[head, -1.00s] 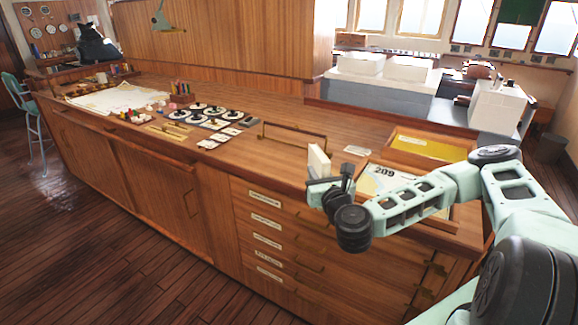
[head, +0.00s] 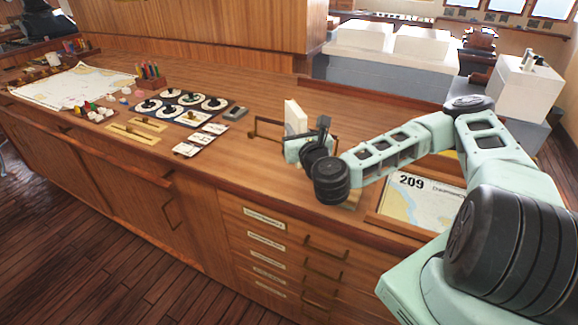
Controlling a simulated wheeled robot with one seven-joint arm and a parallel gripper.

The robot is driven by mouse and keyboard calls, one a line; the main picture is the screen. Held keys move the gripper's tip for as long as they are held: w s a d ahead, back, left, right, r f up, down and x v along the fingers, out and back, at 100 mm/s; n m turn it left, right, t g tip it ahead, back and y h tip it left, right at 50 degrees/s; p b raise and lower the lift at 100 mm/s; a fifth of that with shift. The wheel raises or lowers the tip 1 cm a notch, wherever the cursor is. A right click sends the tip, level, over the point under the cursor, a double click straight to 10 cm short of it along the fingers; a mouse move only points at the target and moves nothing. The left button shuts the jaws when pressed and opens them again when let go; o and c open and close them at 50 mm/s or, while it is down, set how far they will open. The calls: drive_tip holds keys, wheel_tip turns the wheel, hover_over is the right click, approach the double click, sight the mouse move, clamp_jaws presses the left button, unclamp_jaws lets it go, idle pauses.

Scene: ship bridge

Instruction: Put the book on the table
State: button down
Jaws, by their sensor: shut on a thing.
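The book (head: 294,117) is a small, pale, cream-coloured block. It stands upright in my gripper (head: 299,143), which is shut on it. The fingers are partly hidden behind my wrist, and the lower part of the book is hidden too. The table is a long wooden chart counter (head: 258,162) with drawers in its front. I cannot tell whether the book touches the top.
To the left lie dials (head: 187,102), cards (head: 200,138) and a chart (head: 75,86). A framed chart (head: 424,202) marked 209 lies to the right. Bare wood lies between the cards and my gripper.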

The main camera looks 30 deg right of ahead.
wheel_tip(320, 180, down, 9)
drive_tip(key=shift+f+p, duration=0.1)
drive_tip(key=shift+p, duration=0.9)
drive_tip(key=shift+f, duration=0.1)
drive_tip(key=c, duration=1.3)
unclamp_jaws()
drive_tip(key=shift+s, duration=0.1)
